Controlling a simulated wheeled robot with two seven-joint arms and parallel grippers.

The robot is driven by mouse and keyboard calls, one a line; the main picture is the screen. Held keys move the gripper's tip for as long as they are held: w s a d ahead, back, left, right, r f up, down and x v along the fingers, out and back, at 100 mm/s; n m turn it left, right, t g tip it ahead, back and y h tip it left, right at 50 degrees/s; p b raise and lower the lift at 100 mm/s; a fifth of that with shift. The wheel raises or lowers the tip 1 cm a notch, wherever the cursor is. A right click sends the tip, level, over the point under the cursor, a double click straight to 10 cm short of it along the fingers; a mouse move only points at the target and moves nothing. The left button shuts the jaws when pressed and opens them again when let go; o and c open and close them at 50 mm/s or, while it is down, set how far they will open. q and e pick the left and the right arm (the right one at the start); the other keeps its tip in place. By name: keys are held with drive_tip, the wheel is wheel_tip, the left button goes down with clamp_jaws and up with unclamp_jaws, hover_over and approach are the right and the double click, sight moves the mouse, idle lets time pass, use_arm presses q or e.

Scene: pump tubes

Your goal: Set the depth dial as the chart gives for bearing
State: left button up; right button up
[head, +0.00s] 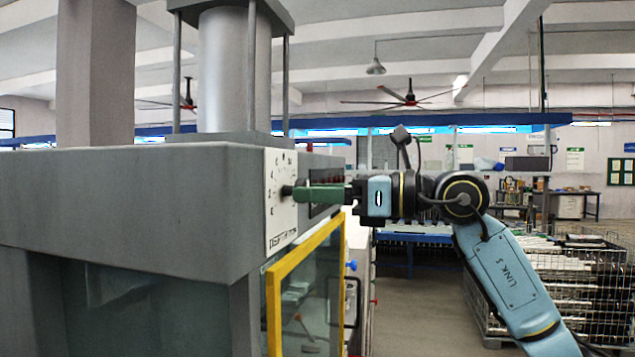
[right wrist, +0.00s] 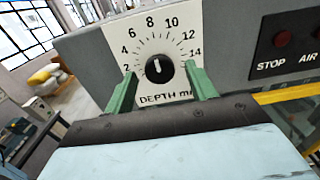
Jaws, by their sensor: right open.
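The depth dial is a black round knob (right wrist: 159,69) on a white plate (right wrist: 118,38) marked with several numbers from 2 to 14 and lettered DEPTH. Its white pointer mark points nearly straight up in the right wrist view, close to 8. In the head view the plate (head: 276,225) is seen edge-on on the corner of the grey machine. My right gripper (right wrist: 160,72) is open, its green fingers on either side of the knob, with gaps visible. In the head view the right gripper (head: 297,192) reaches the plate from the right. The chart and my left gripper are not in view.
The grey machine housing (head: 120,195) fills the left. A yellow-framed guard (head: 272,310) stands below the dial. Red STOP (right wrist: 283,39) and AIR buttons sit to the right of the plate. A wire crate (head: 590,300) stands at the right; floor between is clear.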

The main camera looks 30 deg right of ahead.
drive_tip(key=shift+w+a, duration=0.15)
drive_tip(key=shift+w, duration=0.05)
drive_tip(key=c, duration=1)
